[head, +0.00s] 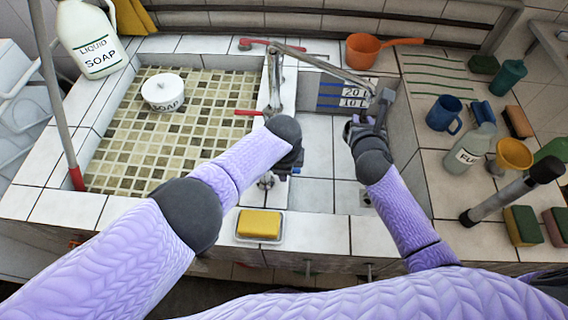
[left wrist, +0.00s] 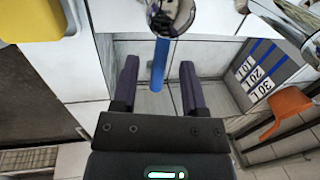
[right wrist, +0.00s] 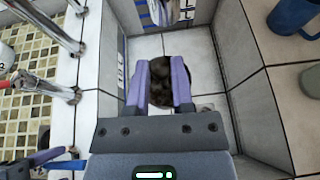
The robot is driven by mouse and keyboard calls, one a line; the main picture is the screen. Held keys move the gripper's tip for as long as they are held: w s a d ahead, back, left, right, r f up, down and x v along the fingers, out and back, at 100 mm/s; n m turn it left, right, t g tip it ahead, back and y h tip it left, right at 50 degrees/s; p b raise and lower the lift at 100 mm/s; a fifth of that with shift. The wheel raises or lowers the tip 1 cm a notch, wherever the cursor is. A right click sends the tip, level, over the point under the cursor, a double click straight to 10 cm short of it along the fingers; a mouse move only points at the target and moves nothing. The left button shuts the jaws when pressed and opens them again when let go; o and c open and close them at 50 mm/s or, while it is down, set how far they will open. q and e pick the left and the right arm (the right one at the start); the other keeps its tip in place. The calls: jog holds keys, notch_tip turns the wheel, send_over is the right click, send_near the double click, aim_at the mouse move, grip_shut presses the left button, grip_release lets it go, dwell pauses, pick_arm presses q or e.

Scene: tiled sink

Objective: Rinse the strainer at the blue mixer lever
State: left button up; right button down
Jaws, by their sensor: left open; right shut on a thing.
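My right gripper (head: 368,125) reaches into the right basin, below the end of the long metal spout (head: 335,70). In the right wrist view its fingers (right wrist: 160,63) are shut on a dark brown, clumpy thing (right wrist: 172,90), apparently the strainer with dirt on it; its rim and mesh are hard to make out. My left gripper (head: 290,165) is at the front of the divider. In the left wrist view the blue mixer lever (left wrist: 159,62) stands between its open fingers, with gaps on both sides. The lever also shows in the right wrist view (right wrist: 62,165).
The left basin (head: 205,145) has a mosaic floor and a white soap pot (head: 163,92). A yellow sponge (head: 259,224) lies on the front edge. Red levers (head: 249,113) sit by the tap. A blue mug (head: 444,114), bottle (head: 468,148) and sponges crowd the right counter.

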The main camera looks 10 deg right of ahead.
pick_arm(q)
jog(key=shift+f, duration=0.1)
grip_shut()
dwell(1.4)
